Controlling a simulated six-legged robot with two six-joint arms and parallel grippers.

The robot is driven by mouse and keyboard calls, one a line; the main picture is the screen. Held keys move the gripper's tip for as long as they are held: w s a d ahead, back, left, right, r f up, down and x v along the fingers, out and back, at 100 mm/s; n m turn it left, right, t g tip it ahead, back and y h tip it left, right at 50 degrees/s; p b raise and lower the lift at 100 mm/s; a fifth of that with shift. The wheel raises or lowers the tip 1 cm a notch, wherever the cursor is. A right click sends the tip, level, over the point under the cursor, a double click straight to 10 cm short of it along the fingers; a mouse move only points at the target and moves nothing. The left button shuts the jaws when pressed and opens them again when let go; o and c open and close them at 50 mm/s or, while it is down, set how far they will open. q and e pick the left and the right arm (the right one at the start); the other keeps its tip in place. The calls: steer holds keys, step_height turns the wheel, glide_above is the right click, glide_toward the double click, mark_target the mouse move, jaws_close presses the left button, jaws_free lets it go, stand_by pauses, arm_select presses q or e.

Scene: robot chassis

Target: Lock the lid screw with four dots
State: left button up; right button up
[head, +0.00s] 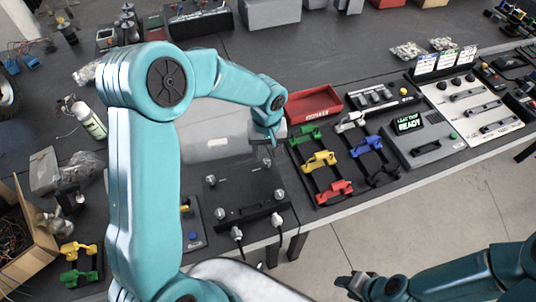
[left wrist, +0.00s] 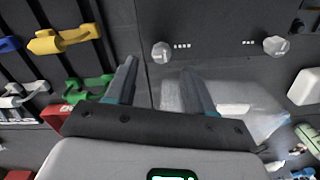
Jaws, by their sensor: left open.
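A silver screw knob (left wrist: 162,52) with a row of several small light marks beside it stands on a dark panel in the left wrist view. A second silver knob (left wrist: 276,46), also with light marks, is farther right in the wrist view. My left gripper (left wrist: 160,68) is open and empty, with the first knob showing just beyond and between its fingertips. In the head view, the left gripper (head: 271,142) hangs beyond the panel. My right gripper (head: 356,283) is low right; its jaw opening is unclear.
Black racks with green (head: 305,134), yellow (head: 319,160) and red (head: 335,190) handles lie right of the panel. A red tray (head: 314,103) is behind them. A console (head: 420,140) reading "READY" stands farther right. A grey box (head: 205,145) is behind the panel.

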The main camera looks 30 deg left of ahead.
mark_target(266, 161)
arm_select(q)
steer(key=f, duration=0.4)
steer(key=shift+s+a, duration=0.15)
steer(key=shift+s, duration=0.05)
steer(key=shift+w+f+p, duration=0.25)
steer(key=shift+f+p, duration=0.05)
steer(key=shift+f, duration=0.2)
steer(key=shift+s, duration=0.15)
steer(key=shift+c, duration=0.6)
jaws_close()
